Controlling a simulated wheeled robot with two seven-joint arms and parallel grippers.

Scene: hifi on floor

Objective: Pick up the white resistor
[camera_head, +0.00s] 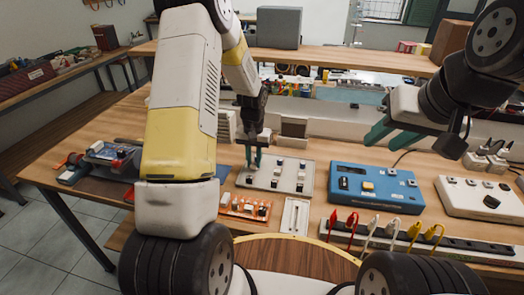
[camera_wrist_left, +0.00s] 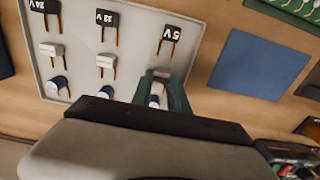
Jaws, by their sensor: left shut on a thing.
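My left gripper (camera_head: 252,158) points down over the grey component tray (camera_head: 258,181). In the left wrist view, its green fingers (camera_wrist_left: 170,95) are shut on a white block with pins, which looks like the white resistor (camera_wrist_left: 160,74). The fingers hide part of it, and I cannot tell whether it is clear of the tray. Two similar white blocks stand in the same row, one in the middle (camera_wrist_left: 105,61) and one at the left (camera_wrist_left: 50,50). My right gripper (camera_head: 393,136) is open and empty, above the back of the bench at the right.
Black blocks marked 24V (camera_wrist_left: 45,7), 12V (camera_wrist_left: 107,18) and 5V (camera_wrist_left: 171,32) and blue-white cylinders (camera_wrist_left: 57,84) share the tray. A blue box (camera_head: 375,188) and a white panel (camera_head: 482,198) stand to its right. An orange board (camera_head: 240,207) lies in front.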

